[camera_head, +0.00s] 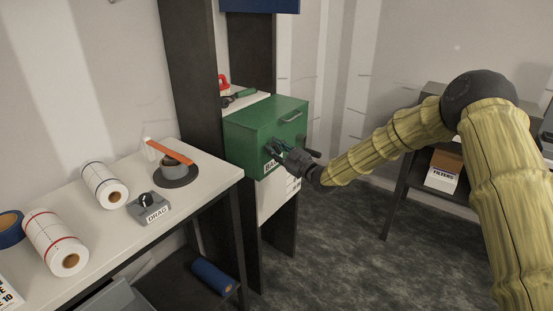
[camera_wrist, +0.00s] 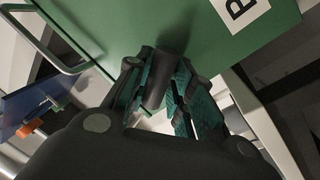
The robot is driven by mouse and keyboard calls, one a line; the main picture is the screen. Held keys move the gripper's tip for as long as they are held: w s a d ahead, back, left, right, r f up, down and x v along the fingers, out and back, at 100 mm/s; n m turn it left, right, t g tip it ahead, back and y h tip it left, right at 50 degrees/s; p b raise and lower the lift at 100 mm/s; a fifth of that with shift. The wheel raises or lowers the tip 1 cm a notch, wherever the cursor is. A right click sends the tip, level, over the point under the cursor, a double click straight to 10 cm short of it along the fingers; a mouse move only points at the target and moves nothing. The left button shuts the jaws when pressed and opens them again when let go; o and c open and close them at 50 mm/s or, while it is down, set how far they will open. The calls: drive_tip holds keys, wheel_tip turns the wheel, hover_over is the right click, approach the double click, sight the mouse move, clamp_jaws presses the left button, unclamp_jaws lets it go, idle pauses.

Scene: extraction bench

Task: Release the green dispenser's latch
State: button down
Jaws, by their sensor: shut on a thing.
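My gripper (camera_head: 273,149) is at the lower left of the front face. In the wrist view my gripper (camera_wrist: 160,80) is shut around a dark, rounded latch knob (camera_wrist: 156,93) that sticks out from the green face. A white label is partly hidden by the gripper in the head view.
A white bench (camera_head: 205,187) on the left holds paper rolls (camera_head: 103,184), a grey box marked DRAG (camera_head: 150,209) and a round dark stand with an orange bar (camera_head: 169,151). A dark shelf with a FILTERS box (camera_head: 441,179) stands right. The floor between is clear.

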drive_tip(key=n+y+b, duration=0.1)
drive_tip(key=n+b, duration=0.3)
drive_tip(key=shift+f+b, duration=0.1)
drive_tip(key=shift+b, duration=0.3)
drive_tip(key=n+y+b, duration=0.1)
drive_tip(key=n+b, duration=0.3)
drive_tip(key=shift+f+b, duration=0.1)
drive_tip(key=shift+b, duration=0.25)
drive_tip(key=n+g+y+b, duration=0.1)
drive_tip(key=n+b, duration=0.3)
drive_tip(key=n, duration=0.1)
drive_tip(key=shift+a+b, duration=0.1)
drive_tip(key=shift+b, duration=0.25)
drive_tip(key=shift+n+g+b, duration=0.3)
drive_tip(key=shift+n, duration=0.1)
drive_tip(key=shift+r, duration=0.2)
drive_tip(key=c, duration=1.3)
unclamp_jaws()
drive_tip(key=shift+s+f, duration=0.15)
drive_tip(key=shift+f, duration=0.2)
